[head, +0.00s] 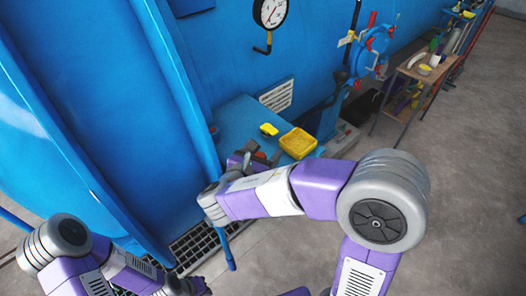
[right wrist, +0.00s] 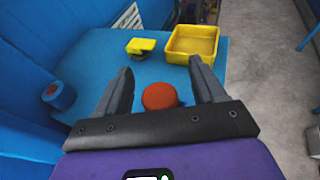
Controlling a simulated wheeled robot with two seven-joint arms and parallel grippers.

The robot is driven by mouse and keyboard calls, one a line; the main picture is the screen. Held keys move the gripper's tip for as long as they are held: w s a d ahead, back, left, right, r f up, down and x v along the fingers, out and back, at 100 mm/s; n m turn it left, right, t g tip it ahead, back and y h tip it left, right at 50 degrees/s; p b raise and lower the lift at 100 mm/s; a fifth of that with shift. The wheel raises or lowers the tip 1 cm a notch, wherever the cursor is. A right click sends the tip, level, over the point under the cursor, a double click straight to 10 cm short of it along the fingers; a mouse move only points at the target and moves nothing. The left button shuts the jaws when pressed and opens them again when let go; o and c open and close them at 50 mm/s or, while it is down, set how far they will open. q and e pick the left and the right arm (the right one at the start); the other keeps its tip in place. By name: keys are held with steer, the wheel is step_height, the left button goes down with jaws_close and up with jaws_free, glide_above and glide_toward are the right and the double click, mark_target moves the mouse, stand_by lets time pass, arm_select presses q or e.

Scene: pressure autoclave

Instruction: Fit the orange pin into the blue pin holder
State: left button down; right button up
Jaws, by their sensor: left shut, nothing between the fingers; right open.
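The orange pin (right wrist: 160,96) shows in the right wrist view as a round orange-red top over the blue table. My right gripper (right wrist: 162,82) is open, one dark finger on each side of the pin with gaps between. I cannot tell how far below the fingertips it is. My left gripper (head: 196,288) is shut and empty at the bottom edge.
A yellow tray (right wrist: 193,42) and a small yellow item (right wrist: 141,46) sit on the blue table (right wrist: 100,65) beyond the fingers. The big blue autoclave wall (head: 130,110) rises to the left. Clear grey floor (head: 470,180) lies to the right.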

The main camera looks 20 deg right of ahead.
steer(key=v, duration=0.7)
steer(key=shift+s+a+r, duration=0.1)
steer(key=shift+s+a, duration=0.1)
steer(key=shift+s, duration=0.05)
stand_by(0.4)
